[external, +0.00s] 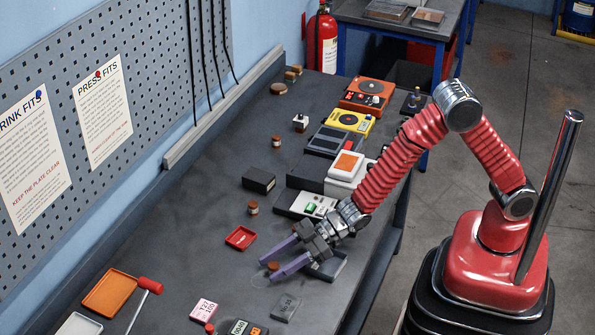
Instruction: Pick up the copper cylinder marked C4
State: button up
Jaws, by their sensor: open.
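My gripper (269,265) reaches down over the near middle of the bench, its two purple fingers spread apart. A small copper cylinder (273,266) stands on the bench between the fingertips, with a gap visible on the side of the upper finger. Another copper-topped cylinder (253,208) stands further back on the bench, and one more (277,140) stands beyond it. Small copper pieces (293,73) also sit at the far end. No marking is readable on any of them, so I cannot tell which is C4.
A red tray (241,238) lies left of my gripper, a dark block (259,180) behind it. A dark open tray (328,266) sits under my wrist. Instruments (344,166) line the bench's right side. An orange tray (110,292) and a red-headed mallet (148,286) lie near left.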

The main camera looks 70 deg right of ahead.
jog(key=shift+w+a+f, duration=0.1)
jog(key=shift+w+a, duration=0.1)
jog(key=shift+c, duration=0.4)
grip_shut()
dwell(0.4)
